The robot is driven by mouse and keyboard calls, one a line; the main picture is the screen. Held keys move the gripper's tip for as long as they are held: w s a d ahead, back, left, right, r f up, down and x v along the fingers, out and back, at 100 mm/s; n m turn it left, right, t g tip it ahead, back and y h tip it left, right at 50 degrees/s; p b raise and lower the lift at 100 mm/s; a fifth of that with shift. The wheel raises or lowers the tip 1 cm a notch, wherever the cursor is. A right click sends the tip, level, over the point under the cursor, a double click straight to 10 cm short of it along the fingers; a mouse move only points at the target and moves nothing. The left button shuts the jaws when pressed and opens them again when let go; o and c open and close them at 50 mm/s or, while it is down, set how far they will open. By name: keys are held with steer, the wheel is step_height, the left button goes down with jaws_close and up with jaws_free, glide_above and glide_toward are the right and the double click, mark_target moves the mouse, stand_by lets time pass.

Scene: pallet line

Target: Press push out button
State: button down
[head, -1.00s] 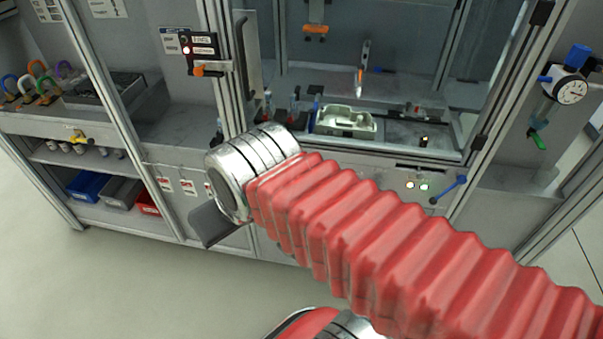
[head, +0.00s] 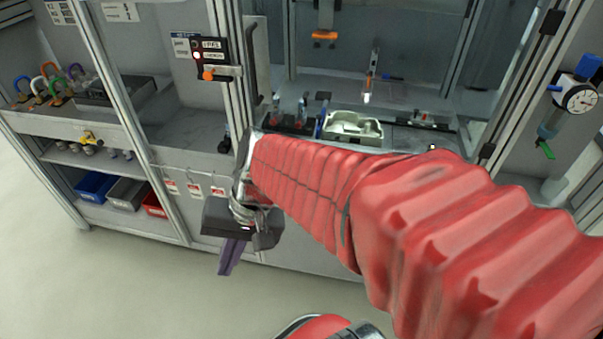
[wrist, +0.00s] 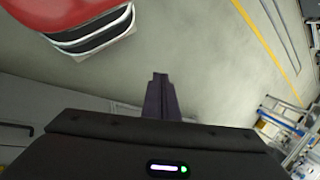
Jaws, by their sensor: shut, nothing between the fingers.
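My gripper (head: 226,271) hangs pointing down in front of the cabinet's lower panel, left of the middle in the head view. Its dark purple fingers are together and empty. In the wrist view the closed fingers (wrist: 160,76) point at the grey floor, clear of any object. No button marked push out can be read. The small lit buttons on the front panel below the work bay are hidden behind my red arm now. A black control box (head: 214,58) with a red-white light and an orange part is on the left post.
A pale green moulded part (head: 352,127) sits in the work bay. A pressure gauge (head: 580,98) is on the right post. Blue (head: 95,185), grey and red bins stand on the lower left shelf. The floor (head: 110,285) in front is clear.

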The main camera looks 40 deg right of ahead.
steer(key=w+f+m+t+y, duration=0.2)
steer(key=w+f+m+y, duration=0.2)
steer(key=w+m+y, duration=0.5)
steer(key=w+d+f+m+t+h, duration=0.25)
steer(key=w+d+m+t, duration=0.4)
steer(key=d+m, duration=0.4)
steer(key=s+d+f+m+t+h, duration=0.2)
steer(key=d+f+m+t+h, duration=0.1)
steer(key=d+f+m+h, duration=0.3)
steer(key=s+d+f+m+t+h, duration=0.2)
steer(key=d+f+m+h, duration=0.5)
steer(key=d+m, duration=0.6)
step_height(320, 180, down, 3)
steer(key=shift+d+r+t, duration=0.1)
steer(key=shift+d+t, duration=0.45)
steer(key=shift+d, duration=0.6)
steer(key=w+d, duration=0.5)
steer(key=d, duration=0.2)
steer(key=shift+w, duration=0.2)
steer(key=shift+w, duration=0.1)
